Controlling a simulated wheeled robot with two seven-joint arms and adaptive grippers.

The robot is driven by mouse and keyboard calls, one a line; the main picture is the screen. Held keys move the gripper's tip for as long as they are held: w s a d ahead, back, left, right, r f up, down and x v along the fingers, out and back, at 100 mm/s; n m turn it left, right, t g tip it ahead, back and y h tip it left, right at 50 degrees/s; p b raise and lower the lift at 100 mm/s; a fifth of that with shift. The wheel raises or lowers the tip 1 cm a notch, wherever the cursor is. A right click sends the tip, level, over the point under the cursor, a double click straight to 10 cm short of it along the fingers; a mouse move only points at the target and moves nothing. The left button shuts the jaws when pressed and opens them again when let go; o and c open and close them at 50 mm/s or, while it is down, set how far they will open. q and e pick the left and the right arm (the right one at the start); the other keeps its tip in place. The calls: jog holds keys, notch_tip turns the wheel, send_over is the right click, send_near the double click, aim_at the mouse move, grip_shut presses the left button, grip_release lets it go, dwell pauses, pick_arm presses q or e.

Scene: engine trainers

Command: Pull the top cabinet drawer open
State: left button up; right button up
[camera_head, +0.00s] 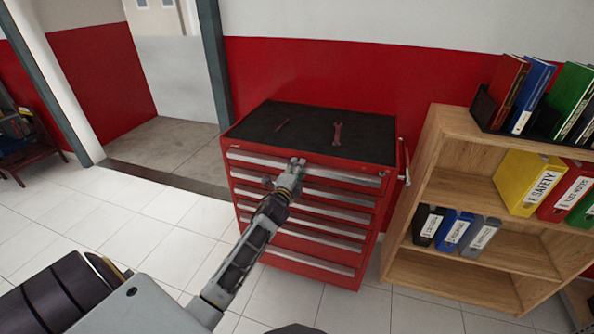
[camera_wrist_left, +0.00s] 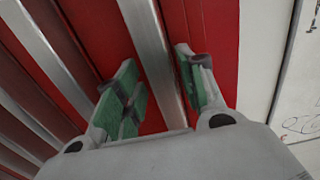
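The red cabinet (camera_head: 372,225) stands against the wall, with several drawers that have long silver handles. The top drawer (camera_head: 345,178) looks shut, flush with the drawers below. My left gripper (camera_head: 297,166) is in front of the top drawer, near the middle of its handle. In the left wrist view its two green-padded fingers (camera_wrist_left: 165,90) are apart, with the silver top handle (camera_wrist_left: 150,45) running between them. I see no clear contact of the fingers with the handle. The gripper hides part of the handle in the head view. My right gripper is not in view.
Two red wrenches lie on the cabinet's black top (camera_head: 308,128). A wooden shelf (camera_head: 432,180) with binders stands close at the right. The tiled floor (camera_head: 150,225) left of the cabinet is free. A red cart (camera_head: 28,155) is at the far left.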

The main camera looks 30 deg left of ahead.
pick_arm(q)
grip_shut()
dwell(0.3)
jog(key=shift+s+f, duration=0.1)
jog(key=shift+f, duration=0.05)
